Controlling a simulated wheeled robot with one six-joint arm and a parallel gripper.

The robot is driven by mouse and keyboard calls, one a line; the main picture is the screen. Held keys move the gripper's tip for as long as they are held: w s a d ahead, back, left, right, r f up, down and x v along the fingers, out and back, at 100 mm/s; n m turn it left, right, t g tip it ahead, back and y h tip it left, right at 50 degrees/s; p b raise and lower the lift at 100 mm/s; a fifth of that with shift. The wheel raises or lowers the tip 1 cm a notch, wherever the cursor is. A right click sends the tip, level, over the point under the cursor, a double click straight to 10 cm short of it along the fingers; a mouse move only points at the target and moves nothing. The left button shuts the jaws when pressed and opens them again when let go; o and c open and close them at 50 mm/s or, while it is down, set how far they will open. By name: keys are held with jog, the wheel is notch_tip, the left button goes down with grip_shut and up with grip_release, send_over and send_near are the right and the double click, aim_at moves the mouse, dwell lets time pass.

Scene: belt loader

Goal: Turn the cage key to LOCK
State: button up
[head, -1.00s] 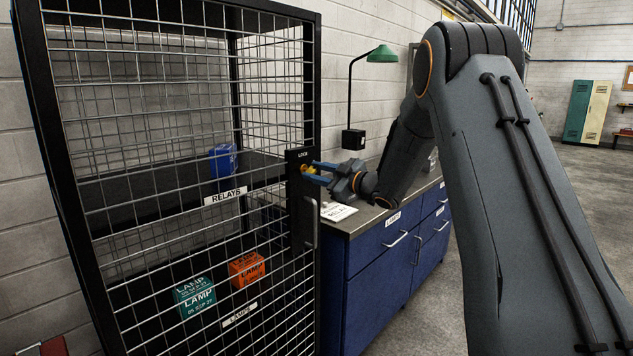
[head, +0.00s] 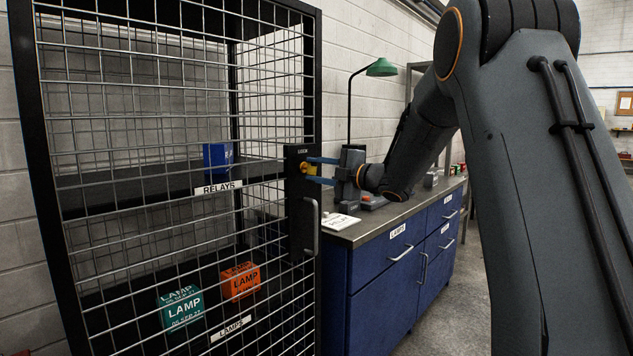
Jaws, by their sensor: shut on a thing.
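The wire cage (head: 180,120) stands at left with its mesh door shut. A black lock plate (head: 300,222) marked LOCK at its top is on the door's right edge, with a grey pull handle (head: 312,228) below. The yellow key (head: 305,168) sits at the lock, partly hidden by the fingers. My gripper (head: 314,169) comes in from the right with its blue fingers shut on the key, one above and one below it. The exact angle of the key is too small to tell.
Inside the cage are a blue box (head: 217,157), a teal lamp box (head: 182,308) and an orange lamp box (head: 240,281). Right of the cage stands a blue cabinet (head: 385,285) with a card (head: 340,221) and a green lamp (head: 381,68) on it.

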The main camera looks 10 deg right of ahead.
jog(key=shift+d+n+b, duration=0.1)
jog(key=shift+n+b, duration=0.5)
jog(key=shift+b, duration=0.15)
jog(key=shift+n, duration=0.3)
jog(key=o, duration=1)
jog(key=shift+o, duration=0.2)
jog(key=b+v, duration=0.1)
jog(key=v, duration=0.6)
jog(key=shift+s+d, duration=0.2)
jog(key=shift+s, duration=0.1)
